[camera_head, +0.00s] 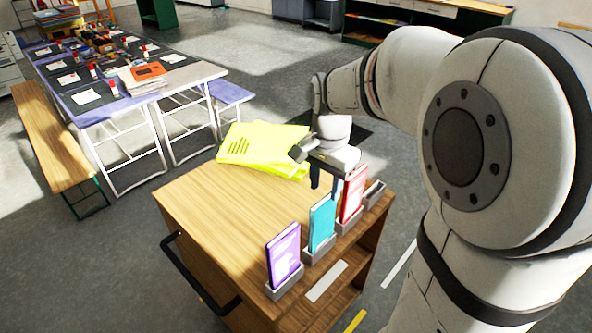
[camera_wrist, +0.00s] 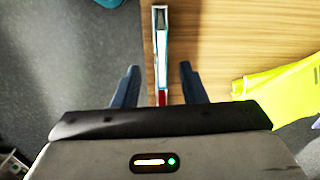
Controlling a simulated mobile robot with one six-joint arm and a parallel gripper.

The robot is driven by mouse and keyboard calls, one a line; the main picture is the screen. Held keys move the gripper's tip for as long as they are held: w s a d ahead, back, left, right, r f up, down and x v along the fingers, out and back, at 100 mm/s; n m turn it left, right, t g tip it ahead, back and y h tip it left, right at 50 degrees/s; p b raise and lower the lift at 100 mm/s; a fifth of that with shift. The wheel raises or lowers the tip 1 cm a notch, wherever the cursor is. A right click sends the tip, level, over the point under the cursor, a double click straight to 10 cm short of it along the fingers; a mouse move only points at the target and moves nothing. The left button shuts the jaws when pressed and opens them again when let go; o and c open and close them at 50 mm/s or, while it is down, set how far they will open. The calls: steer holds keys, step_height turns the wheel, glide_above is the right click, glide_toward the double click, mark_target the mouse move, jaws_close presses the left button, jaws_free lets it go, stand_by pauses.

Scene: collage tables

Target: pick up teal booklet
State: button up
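The teal booklet (camera_head: 321,223) stands upright in a grey holder on the wooden cart, between a purple booklet (camera_head: 283,254) and a red booklet (camera_head: 352,193). My gripper (camera_head: 326,182) is above and just behind the teal and red booklets in the head view, pointing down. In the wrist view my gripper (camera_wrist: 158,88) is open, with its two dark fingers apart. A thin upright edge with white, teal and red parts (camera_wrist: 161,50) shows in line with the gap between them. I cannot tell whether it belongs to one booklet or two. Nothing is visibly gripped.
The cart top (camera_head: 215,205) is clear at the left. Yellow papers (camera_head: 262,148) lie at its back and also show at the right of the wrist view (camera_wrist: 280,92). An empty grey holder (camera_head: 374,194) stands beyond the red booklet. A black handle (camera_head: 200,275) is on the cart's left side.

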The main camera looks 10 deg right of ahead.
mark_target(325, 200)
steer(key=shift+w+m, duration=0.3)
steer(key=shift+w, duration=0.1)
steer(key=shift+f, duration=0.4)
step_height(325, 200, down, 7)
steer(key=shift+s+d+p, duration=0.15)
steer(key=shift+p, duration=0.35)
steer(key=shift+c, duration=0.2)
jaws_close()
